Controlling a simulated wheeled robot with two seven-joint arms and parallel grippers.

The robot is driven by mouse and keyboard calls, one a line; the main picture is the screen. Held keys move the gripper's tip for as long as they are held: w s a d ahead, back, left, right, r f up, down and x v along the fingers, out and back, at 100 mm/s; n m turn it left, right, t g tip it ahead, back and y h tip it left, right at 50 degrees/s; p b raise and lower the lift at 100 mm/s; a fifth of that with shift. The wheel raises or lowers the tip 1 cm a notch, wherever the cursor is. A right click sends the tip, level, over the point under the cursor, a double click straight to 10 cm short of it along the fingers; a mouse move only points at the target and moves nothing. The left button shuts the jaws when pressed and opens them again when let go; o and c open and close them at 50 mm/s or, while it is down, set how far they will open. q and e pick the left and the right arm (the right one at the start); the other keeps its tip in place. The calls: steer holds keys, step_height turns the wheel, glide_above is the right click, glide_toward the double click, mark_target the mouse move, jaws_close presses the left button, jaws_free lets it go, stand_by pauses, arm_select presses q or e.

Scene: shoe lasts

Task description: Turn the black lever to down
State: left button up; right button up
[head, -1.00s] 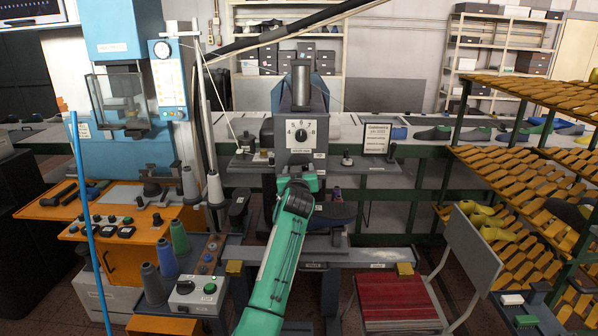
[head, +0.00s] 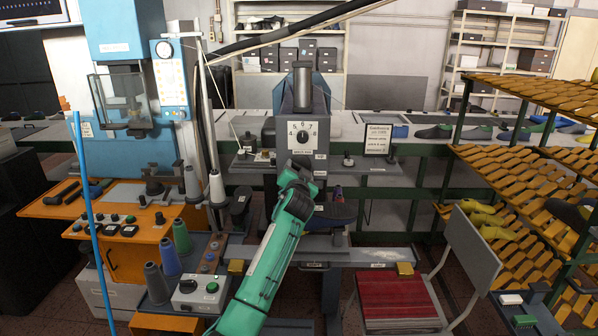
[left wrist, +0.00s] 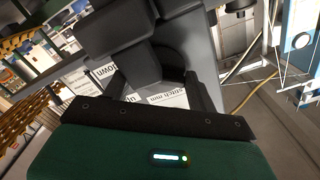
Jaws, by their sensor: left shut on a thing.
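The grey stitching machine (head: 304,108) with a white dial stands in the middle of the head view. My left gripper (head: 300,168) is at its front, just below the dial, with the green arm reaching up from below. The black lever is hidden behind my gripper in the head view. In the left wrist view a dark rounded part, seemingly the black lever (left wrist: 172,65), lies between the fingers of my left gripper (left wrist: 163,92). The gripper is shut on it. White labels (left wrist: 145,100) reading "stitch mm", "UP" and "DOWN" show behind the fingers. The lever's exact angle cannot be told.
An orange bench (head: 130,200) with a blue machine (head: 130,150) stands at the left. A red-seated chair (head: 400,300) and a rack of yellow lasts (head: 530,180) stand at the right. A thin blue pole (head: 92,220) rises at the front left.

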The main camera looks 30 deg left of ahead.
arm_select(q)
steer(key=shift+f, duration=0.1)
stand_by(0.5)
steer(key=o, duration=1)
steer(key=shift+s+d+b, duration=0.3)
steer(key=shift+s, duration=0.15)
steer(key=b+v, duration=0.4)
steer(key=v, duration=0.8)
steer(key=shift+s, duration=0.4)
